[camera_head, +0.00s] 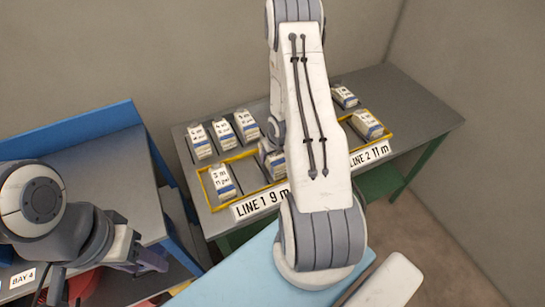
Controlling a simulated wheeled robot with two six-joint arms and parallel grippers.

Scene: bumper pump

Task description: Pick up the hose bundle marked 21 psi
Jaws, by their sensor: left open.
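Several white bundles with blue bands and printed labels are on the grey table, and the print is too small to read the psi on any of them. Three stand in a back row at the left, such as this white bundle (199,140). Another white bundle (222,181) sits in the left part of the yellow-edged tray (206,194). One white bundle (367,124) is in the tray's right part and one white bundle (344,96) is behind it. A bundle in the middle is partly hidden by my arm. My left gripper (148,262) is open and empty at lower left, away from the bundles.
My large white arm crosses the middle and hides part of the table and tray. Signs read LINE 1 9 m (262,202) and LINE 2 11 m (369,153). A blue-edged bench (95,165) stands left, with a BAY 4 label (22,277) below.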

